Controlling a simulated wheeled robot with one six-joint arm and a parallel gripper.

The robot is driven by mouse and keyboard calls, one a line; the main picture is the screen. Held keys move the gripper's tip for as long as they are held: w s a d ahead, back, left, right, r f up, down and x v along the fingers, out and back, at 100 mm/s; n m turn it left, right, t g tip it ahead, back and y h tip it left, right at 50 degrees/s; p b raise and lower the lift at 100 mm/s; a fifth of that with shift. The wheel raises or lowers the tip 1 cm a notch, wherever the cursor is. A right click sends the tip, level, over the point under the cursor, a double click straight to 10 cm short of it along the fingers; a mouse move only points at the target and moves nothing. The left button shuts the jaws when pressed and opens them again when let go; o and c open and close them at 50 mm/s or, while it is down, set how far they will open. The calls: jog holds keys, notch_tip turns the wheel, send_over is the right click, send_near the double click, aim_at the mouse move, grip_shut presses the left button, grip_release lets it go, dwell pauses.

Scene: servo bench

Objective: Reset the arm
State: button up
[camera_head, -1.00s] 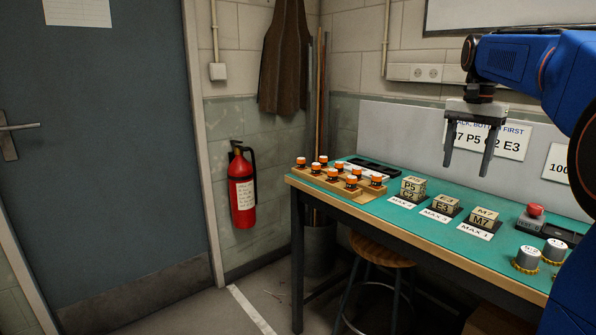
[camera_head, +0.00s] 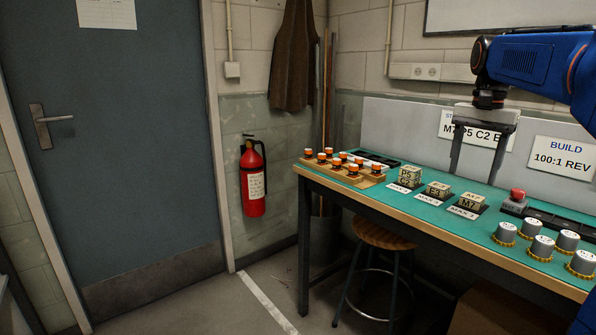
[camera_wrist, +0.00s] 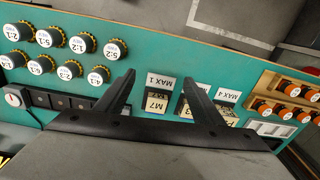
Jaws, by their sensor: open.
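My arm is blue and reaches in from the right in the head view. My gripper (camera_head: 482,152) hangs above the back of the bench with its two dark fingers pointing down, spread apart and empty. In the wrist view my gripper (camera_wrist: 158,85) shows both fingers apart over the green bench top, with nothing between them but the mat and the labelled blocks below.
The bench (camera_head: 420,207) carries blocks, orange-topped parts in a wooden rack (camera_head: 330,172), a red button (camera_head: 517,194) and several silver knobs (camera_head: 541,246). Signs stand behind, including a BUILD sign (camera_head: 564,160). A stool (camera_head: 380,234) is below; the floor by the door is clear.

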jog(key=s+a+f+n+t, duration=0.2)
jog(key=s+a+f+n, duration=0.2)
jog(key=s+f, duration=0.8)
jog(key=s+a+f+n+t, duration=0.2)
jog(key=s+a+f+n, duration=0.3)
jog(key=s+a+f, duration=0.4)
jog(key=s+f, duration=0.3)
jog(key=s, duration=0.3)
jog(key=shift+s+a+f+n, duration=0.15)
jog(key=shift+s+f+n, duration=0.15)
jog(key=shift+f, duration=0.1)
